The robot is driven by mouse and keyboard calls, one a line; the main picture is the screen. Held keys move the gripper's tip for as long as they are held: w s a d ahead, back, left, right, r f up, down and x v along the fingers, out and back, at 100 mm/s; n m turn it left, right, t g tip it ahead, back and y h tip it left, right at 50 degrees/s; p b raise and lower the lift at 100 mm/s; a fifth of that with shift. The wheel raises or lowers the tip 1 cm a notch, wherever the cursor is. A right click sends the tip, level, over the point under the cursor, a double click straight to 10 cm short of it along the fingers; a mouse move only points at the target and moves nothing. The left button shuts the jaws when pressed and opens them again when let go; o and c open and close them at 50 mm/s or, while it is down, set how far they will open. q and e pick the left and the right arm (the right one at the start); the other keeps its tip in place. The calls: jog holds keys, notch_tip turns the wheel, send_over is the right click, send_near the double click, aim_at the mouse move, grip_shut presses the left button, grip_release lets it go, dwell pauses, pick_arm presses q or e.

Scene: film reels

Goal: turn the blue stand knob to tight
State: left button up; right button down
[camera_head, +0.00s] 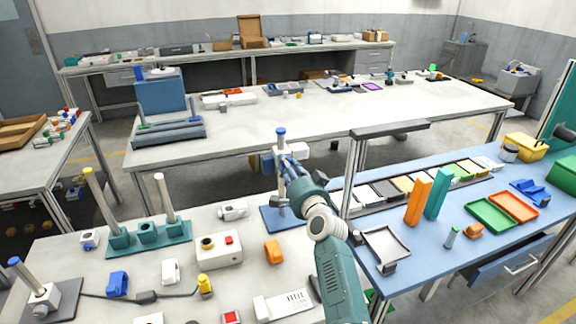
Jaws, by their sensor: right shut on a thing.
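The blue stand has a flat blue base (272,219) on the near light table and an upright metal post with a blue cap (281,131). A pale clamp block (298,151) sits on the upper post. My right gripper (286,165) is at this block, on its near side, and is shut on what appears to be the stand's knob. The fingers hide most of the knob, so its turned position cannot be read. The post stands upright. My left gripper is not in view.
The blue table (405,215) at right holds trays and upright orange and teal blocks.

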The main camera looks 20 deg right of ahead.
jog(key=shift+d+r, duration=0.1)
jog(key=shift+r, duration=0.1)
dwell(0.3)
jog(key=c, duration=1.4)
grip_release()
jog(key=s, duration=1.2)
jog(key=shift+d+f, duration=0.15)
jog(key=shift+d, duration=0.05)
jog(key=shift+f, duration=0.1)
